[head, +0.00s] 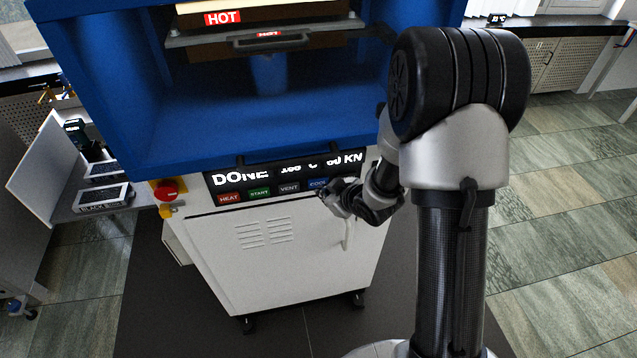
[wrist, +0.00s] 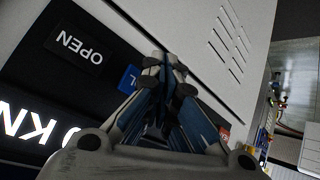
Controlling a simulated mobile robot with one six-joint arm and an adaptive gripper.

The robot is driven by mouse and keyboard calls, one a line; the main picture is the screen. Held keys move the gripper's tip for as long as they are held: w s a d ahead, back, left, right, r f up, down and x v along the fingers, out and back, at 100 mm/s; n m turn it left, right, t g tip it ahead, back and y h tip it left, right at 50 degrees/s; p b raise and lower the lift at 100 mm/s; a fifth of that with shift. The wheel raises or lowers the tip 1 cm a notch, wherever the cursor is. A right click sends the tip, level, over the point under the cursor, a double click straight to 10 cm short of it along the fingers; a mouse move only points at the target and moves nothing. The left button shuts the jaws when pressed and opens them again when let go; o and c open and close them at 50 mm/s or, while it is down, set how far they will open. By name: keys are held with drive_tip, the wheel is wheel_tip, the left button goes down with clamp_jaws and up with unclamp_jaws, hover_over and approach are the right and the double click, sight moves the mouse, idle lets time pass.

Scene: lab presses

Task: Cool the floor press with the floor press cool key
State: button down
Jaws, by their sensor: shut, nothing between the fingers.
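The floor press (head: 120,100) is a blue frame on a white cabinet. Its black panel (head: 285,172) reads "DONE", with a partly blurred temperature and a kN figure. Below are the HEAT, START and VENT keys and the blue cool key (head: 317,183) at the right. My gripper (head: 328,191) is shut and empty, at the cool key's lower right. In the wrist view my gripper's fingertips (wrist: 166,64) are beside the blue cool key (wrist: 128,78), which they partly cover. I cannot tell whether they touch the panel. The OPEN key (wrist: 80,48) shows there, clear of the fingers.
HOT labels (head: 222,18) mark the press plates, with a handled tray (head: 270,42) between. A red stop button (head: 167,188) is left of the panel. The floor at right is free.

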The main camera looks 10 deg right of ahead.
drive_tip(key=shift+w, duration=0.25)
drive_tip(key=shift+w, duration=0.4)
idle(0.6)
idle(0.3)
drive_tip(key=shift+s, duration=0.8)
drive_tip(key=shift+s, duration=0.1)
drive_tip(key=s+b, duration=0.1)
drive_tip(key=s, duration=0.3)
drive_tip(key=shift+s+b, duration=0.4)
drive_tip(key=shift+r, duration=0.1)
idle(0.3)
